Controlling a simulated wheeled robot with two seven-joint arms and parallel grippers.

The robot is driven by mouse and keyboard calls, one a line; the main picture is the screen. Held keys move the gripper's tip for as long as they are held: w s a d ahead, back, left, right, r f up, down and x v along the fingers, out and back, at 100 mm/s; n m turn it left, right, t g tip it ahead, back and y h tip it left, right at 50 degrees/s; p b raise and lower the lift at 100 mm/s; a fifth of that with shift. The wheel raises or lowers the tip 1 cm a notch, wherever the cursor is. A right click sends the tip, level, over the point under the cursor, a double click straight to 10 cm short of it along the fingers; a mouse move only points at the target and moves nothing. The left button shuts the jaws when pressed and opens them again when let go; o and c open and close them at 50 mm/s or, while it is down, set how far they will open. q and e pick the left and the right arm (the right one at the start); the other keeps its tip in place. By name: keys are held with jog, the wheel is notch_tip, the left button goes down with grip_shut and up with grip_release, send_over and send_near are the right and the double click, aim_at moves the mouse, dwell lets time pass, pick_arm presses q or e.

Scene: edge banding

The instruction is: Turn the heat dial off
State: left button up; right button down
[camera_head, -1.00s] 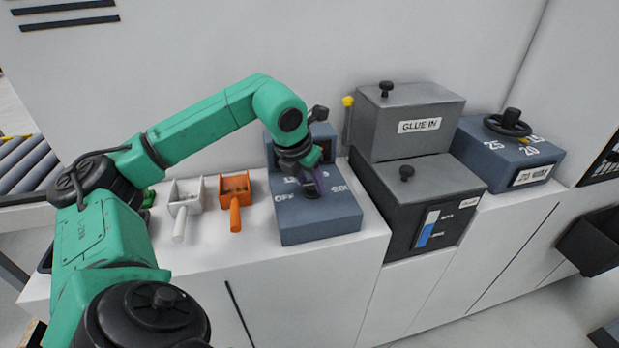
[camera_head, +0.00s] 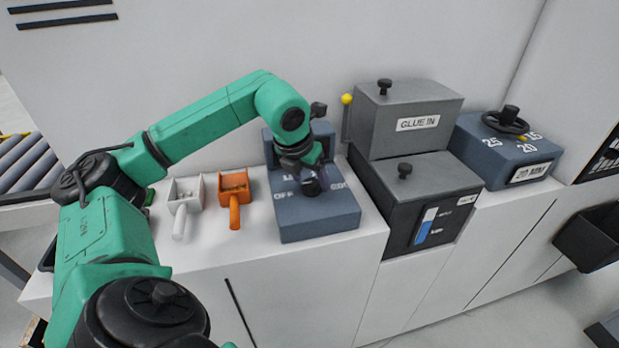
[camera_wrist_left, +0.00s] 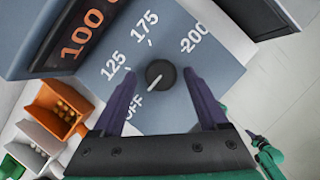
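The heat dial (camera_wrist_left: 160,73) is a round black knob on the top of a blue-grey control box (camera_head: 320,220). Its white pointer line faces the lower left, towards the OFF mark. OFF, 125, 175 and 200 are printed around it, and an orange 100 (camera_wrist_left: 82,34) glows on the display. My left gripper (camera_wrist_left: 160,76) is open, with its purple fingers apart on either side of the dial and visible gaps between. In the head view the left gripper (camera_head: 311,183) is over the box and partly hides the dial.
A white scoop (camera_head: 183,207) and an orange scoop (camera_head: 235,200) with pellets lie left of the box. The grey GLUE IN machine (camera_head: 408,122) stands close on the right. The front counter strip is clear.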

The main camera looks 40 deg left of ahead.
pick_arm(q)
jog(key=p+v, duration=0.1)
jog(key=v, duration=1.3)
jog(key=shift+r+p, duration=0.25)
jog(key=shift+p, duration=0.15)
